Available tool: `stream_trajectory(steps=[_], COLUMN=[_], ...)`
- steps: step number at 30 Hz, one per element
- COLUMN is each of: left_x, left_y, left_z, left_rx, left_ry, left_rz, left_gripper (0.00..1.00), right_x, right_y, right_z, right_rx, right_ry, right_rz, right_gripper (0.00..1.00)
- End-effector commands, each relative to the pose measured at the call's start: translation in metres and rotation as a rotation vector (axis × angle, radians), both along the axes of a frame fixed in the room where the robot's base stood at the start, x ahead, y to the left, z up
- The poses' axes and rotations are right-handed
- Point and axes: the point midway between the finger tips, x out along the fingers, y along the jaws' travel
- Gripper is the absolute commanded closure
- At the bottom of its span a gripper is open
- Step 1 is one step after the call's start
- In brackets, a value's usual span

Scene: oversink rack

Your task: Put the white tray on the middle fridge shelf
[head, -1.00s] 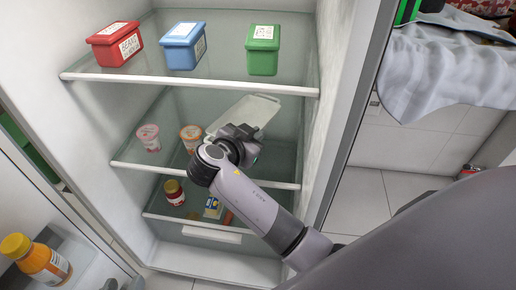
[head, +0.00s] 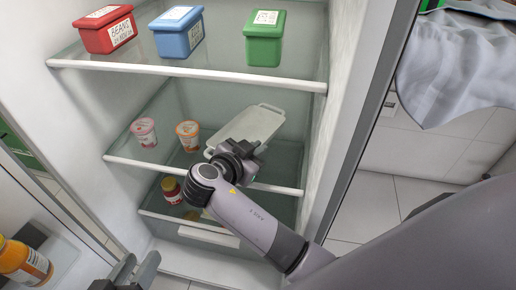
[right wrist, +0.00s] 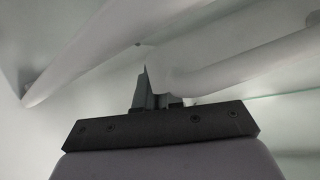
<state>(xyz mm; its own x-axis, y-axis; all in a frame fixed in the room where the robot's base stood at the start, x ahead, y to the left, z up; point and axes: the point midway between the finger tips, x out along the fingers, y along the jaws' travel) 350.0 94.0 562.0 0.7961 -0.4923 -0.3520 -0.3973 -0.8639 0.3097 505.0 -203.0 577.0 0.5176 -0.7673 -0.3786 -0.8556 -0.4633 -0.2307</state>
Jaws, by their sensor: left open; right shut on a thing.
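The white tray (head: 258,125) lies flat-looking inside the fridge, over the right part of the middle shelf (head: 140,162). I cannot tell whether it rests on the shelf glass. My right gripper (head: 238,158) is at the tray's near end, with my wrist hiding its fingers and that edge in the head view. In the right wrist view, my right gripper (right wrist: 157,95) is shut on the pale rim of the white tray (right wrist: 245,65). My left gripper (head: 136,268) is open and empty at the bottom left, outside the fridge, partly cut off.
Two yogurt cups, pink (head: 145,132) and orange (head: 188,136), stand left of the tray. Red (head: 106,30), blue (head: 177,33) and green (head: 264,38) boxes stand on the shelf above. A red jar (head: 172,190) is below. An orange bottle (head: 24,262) is in the door.

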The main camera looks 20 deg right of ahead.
Motion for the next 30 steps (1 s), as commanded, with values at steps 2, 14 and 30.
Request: stream_trajectory(steps=[2,14,30], left_x=[-0.0001,0.0,0.0005], left_y=[-0.0004,0.0003,0.0033], left_z=[0.0011,-0.0013,-0.0031], left_rx=[-0.001,-0.003,0.014], left_ry=[-0.001,0.001,0.006], left_rz=[-0.001,0.0,0.006], left_gripper=[0.54,0.54,0.54], right_x=[-0.0001,0.0,0.0022], right_y=[0.0005,0.0002,-0.0025], right_z=[0.0005,-0.0021,0.0029], right_rx=[0.0,0.0,0.0], right_ry=[-0.002,0.0,-0.001], right_rz=[0.0,0.0,0.002], right_gripper=[1.0,0.68,0.68])
